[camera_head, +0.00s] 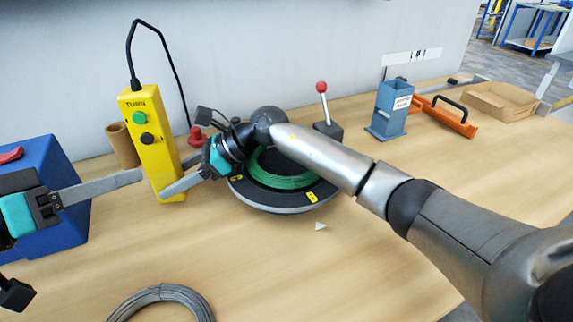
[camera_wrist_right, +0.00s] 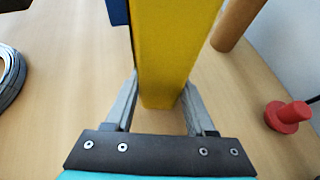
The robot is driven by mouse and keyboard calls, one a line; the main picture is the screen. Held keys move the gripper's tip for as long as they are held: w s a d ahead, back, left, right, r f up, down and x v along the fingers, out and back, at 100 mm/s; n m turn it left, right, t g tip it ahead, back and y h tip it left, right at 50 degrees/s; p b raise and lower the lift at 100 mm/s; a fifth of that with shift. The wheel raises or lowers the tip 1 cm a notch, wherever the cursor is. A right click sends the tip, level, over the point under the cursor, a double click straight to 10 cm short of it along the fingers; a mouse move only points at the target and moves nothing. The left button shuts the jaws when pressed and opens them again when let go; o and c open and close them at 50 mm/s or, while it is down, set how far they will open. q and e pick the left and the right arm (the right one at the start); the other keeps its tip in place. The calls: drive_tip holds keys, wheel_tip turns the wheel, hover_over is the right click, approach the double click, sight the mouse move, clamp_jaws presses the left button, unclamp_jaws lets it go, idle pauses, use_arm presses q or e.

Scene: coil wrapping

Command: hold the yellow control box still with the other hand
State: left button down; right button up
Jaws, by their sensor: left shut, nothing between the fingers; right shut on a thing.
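The yellow control box (camera_head: 156,165) stands upright on the table, with a green button, a black button and a black cable arching from its top. My right gripper (camera_head: 170,190) reaches across from the right and is shut on the lower part of the box. In the right wrist view the box (camera_wrist_right: 172,50) sits between the two fingers (camera_wrist_right: 162,105). My left gripper (camera_head: 138,176) comes in from the left, shut and empty. Its fingertips are close to the left side of the box; I cannot tell if they touch.
A turntable (camera_head: 285,205) with a green coil lies under my right arm. A blue bin (camera_head: 62,225) is behind my left gripper. A brown cup (camera_head: 122,145) and red knob (camera_head: 197,138) stand near the box. A grey wire coil (camera_head: 165,292) lies in front.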

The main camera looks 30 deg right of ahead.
drive_tip(key=o, duration=1.1)
drive_tip(key=shift+c, duration=0.2)
drive_tip(key=shift+d, duration=0.1)
